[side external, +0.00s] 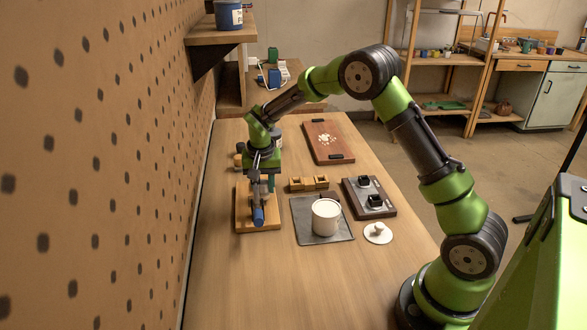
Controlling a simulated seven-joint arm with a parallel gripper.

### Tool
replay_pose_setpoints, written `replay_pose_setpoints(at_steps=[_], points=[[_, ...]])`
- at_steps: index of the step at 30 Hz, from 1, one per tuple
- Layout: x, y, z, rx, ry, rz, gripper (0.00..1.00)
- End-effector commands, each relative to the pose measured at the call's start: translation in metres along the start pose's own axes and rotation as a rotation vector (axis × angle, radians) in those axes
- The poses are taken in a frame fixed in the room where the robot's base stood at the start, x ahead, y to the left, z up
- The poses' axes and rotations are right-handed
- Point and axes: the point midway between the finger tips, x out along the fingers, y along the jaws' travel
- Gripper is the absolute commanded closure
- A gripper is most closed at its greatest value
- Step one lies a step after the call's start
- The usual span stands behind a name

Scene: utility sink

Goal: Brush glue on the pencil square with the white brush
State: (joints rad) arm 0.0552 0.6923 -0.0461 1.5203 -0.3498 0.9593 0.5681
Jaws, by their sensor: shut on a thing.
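My gripper (262,186) is above a light wooden board (243,222) on the left of the bench, near the pegboard wall. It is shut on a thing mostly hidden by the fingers. A blue rounded piece (258,216) shows just below the fingers, over the board; I cannot tell whether it is part of the held thing. No white brush can be made out, and no pencil square can be seen on the board. A white pot (326,219) with pale contents stands open on a dark mat (307,234), right of the board.
A white knobbed lid (378,233) lies right of the mat. Behind are a notched wooden block (308,184), a dark tray (388,210) with black pieces, and a red-brown board (326,154) with pale bits. The near bench is clear. A shelf (222,36) juts from the left wall.

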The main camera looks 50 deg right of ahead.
Motion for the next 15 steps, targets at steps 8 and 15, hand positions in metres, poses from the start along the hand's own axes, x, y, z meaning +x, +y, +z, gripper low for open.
replay_pose_setpoints(at_steps=[8, 15], points=[[0.011, -0.022, 0.003, -0.001, 0.000, -0.001, 0.90], [0.011, -0.041, 0.004, 0.001, -0.002, -0.001, 0.90]])
